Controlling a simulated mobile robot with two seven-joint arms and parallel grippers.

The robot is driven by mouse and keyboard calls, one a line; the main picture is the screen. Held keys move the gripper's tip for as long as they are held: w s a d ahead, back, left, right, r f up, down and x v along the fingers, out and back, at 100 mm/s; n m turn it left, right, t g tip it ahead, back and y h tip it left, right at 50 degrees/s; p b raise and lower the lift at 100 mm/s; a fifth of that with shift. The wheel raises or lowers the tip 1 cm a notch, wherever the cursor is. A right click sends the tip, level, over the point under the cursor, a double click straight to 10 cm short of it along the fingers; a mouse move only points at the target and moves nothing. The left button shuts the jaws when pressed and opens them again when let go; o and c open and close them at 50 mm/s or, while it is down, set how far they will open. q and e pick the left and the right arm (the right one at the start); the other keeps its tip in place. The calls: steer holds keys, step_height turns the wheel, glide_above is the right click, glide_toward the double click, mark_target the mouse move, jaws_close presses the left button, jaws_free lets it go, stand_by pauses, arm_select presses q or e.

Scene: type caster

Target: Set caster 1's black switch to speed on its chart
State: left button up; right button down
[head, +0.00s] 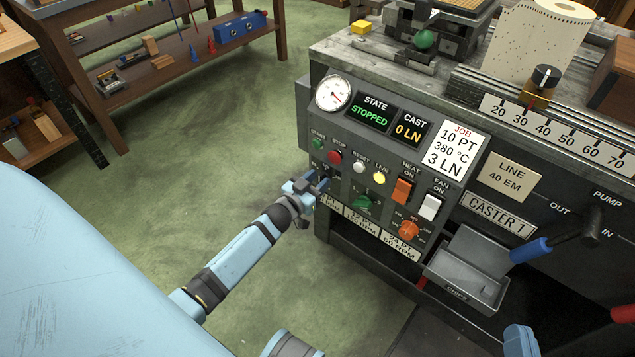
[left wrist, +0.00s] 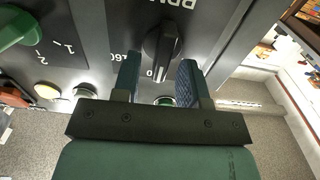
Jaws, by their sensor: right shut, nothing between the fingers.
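The black switch (left wrist: 162,48) is a pointer knob near the top middle of the left wrist view, with a 0 below it and 160 to its left. My left gripper (left wrist: 157,82) is open, its two fingers on either side of the switch's lower end; I cannot tell whether they touch it. In the head view my left gripper (head: 312,188) is at the lower left of caster 1's panel and largely hides the switch. The chart is a row of small plates (head: 402,250) below the knobs, partly covered by the gripper.
The job card (head: 458,148) reads 10 PT, 380 °C, 3 LN. The state display (head: 370,112) reads STOPPED. A green knob (head: 363,203), an orange knob (head: 409,230) and rocker switches (head: 402,190) sit close to the right. Floor left of the caster is clear.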

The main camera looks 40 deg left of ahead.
arm_select(q)
steer(key=shift+w, duration=0.1)
arm_select(e)
steer(key=shift+r, duration=0.2)
arm_select(q)
jaws_close()
arm_select(e)
steer(key=shift+d, duration=0.1)
